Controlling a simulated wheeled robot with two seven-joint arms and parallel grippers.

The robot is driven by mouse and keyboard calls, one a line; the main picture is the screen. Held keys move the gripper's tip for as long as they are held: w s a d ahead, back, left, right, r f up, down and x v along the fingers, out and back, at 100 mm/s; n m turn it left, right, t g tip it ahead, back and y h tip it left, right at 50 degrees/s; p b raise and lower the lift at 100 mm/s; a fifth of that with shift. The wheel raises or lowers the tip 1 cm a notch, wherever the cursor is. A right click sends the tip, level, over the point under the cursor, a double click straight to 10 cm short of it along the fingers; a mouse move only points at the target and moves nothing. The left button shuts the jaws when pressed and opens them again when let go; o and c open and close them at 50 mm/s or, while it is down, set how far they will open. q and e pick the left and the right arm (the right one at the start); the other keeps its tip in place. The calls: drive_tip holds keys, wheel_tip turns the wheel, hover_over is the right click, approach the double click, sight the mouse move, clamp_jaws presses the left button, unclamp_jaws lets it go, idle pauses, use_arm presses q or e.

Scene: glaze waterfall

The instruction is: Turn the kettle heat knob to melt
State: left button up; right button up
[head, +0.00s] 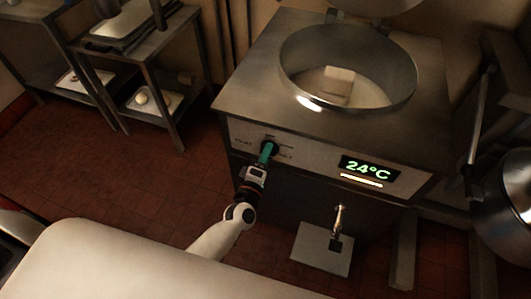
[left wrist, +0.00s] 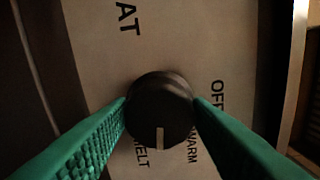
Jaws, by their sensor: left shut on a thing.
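The black heat knob (head: 271,146) is on the kettle's front panel, left of the display. My left gripper (head: 265,154) has its green fingers on the knob. In the left wrist view the round dark knob (left wrist: 160,105) sits between the two green fingertips (left wrist: 160,112), one touching each side. My right gripper is not in view.
The kettle's open round bowl (head: 350,95) holds a pale block (head: 338,82). The lit display (head: 368,168) reads 24°C. A tap (head: 339,220) is low on the front above a grey plate (head: 318,252). Metal shelves (head: 150,60) stand at the left; a steel pan (head: 510,200) is at right.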

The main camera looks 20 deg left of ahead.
use_arm(q)
drive_tip(key=shift+m+p, duration=0.75)
drive_tip(key=shift+m, duration=1.55)
drive_tip(key=o, duration=1)
drive_tip(key=shift+s, duration=0.1)
drive_tip(key=s+b, duration=0.1)
drive_tip(key=s, duration=1.1)
drive_tip(key=shift+a, duration=0.15)
drive_tip(key=shift+w, duration=0.1)
